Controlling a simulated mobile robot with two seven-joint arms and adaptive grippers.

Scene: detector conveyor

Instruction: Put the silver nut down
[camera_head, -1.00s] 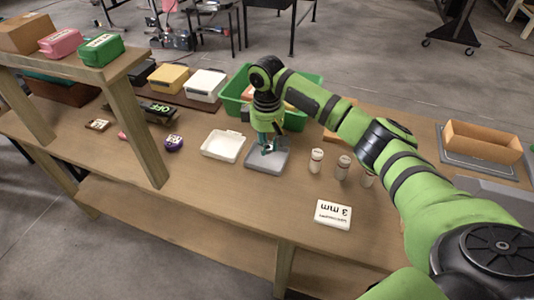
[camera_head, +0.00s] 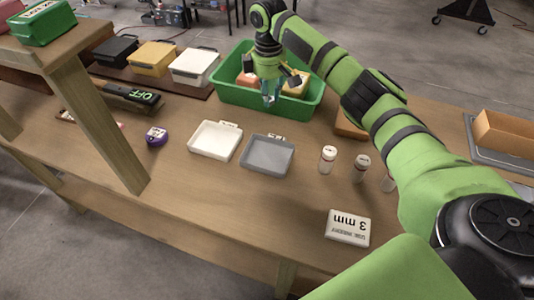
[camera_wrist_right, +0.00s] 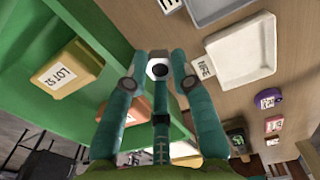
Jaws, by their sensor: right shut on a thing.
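My right gripper (camera_head: 269,98) hangs over the front part of the green bin (camera_head: 232,94), fingers pointing down. In the wrist view its teal fingers (camera_wrist_right: 158,62) are shut on the silver nut (camera_wrist_right: 158,68), a grey hex piece with a dark hole, held at the fingertips. The grey tray (camera_head: 267,155) and the white tray (camera_head: 214,141) lie side by side in front of the bin, and both look empty. The white tray also shows in the wrist view (camera_wrist_right: 243,56). My left gripper is not in view.
A yellow box (camera_wrist_right: 66,77) marked LOT sits inside the bin. Several small bottles (camera_head: 327,160) stand right of the grey tray. A white 3 mm sign (camera_head: 347,228) lies near the front edge. A purple item (camera_head: 156,136) sits left of the trays.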

